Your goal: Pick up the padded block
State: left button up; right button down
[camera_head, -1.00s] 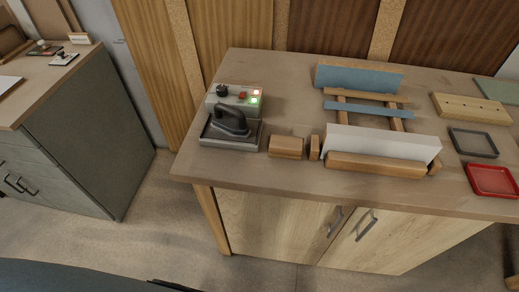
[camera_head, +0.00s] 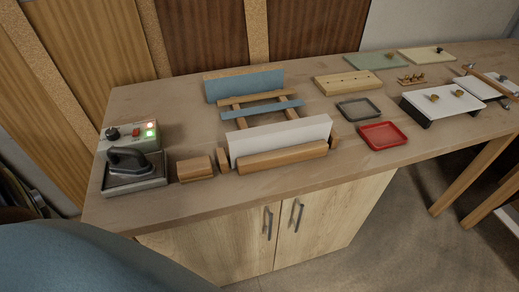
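No block is plainly marked as padded. A small wooden block (camera_head: 195,168) lies on the workbench (camera_head: 150,203), just right of the black-handled iron (camera_head: 131,163). A thin upright wooden piece (camera_head: 222,160) stands beside it. Further back, a wooden piece with a blue face (camera_head: 245,84) stands at the rear of a wooden frame (camera_head: 237,122). A blue strip (camera_head: 262,109) lies across the frame. A long white block (camera_head: 280,137) stands at its front, behind a rounded wooden bar (camera_head: 283,159). Neither gripper is in view.
A control box (camera_head: 130,134) with lit red and green lamps sits behind the iron. A drilled wooden block (camera_head: 347,83), a dark tray (camera_head: 358,108) and a red tray (camera_head: 383,135) lie to the right. White platforms (camera_head: 443,102) stand at far right. The bench's front left edge is bare.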

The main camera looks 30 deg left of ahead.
aim_at(196, 170)
jog(key=z, duration=1.5)
jog(key=k, duration=1.6)
jog(key=u, duration=0.85)
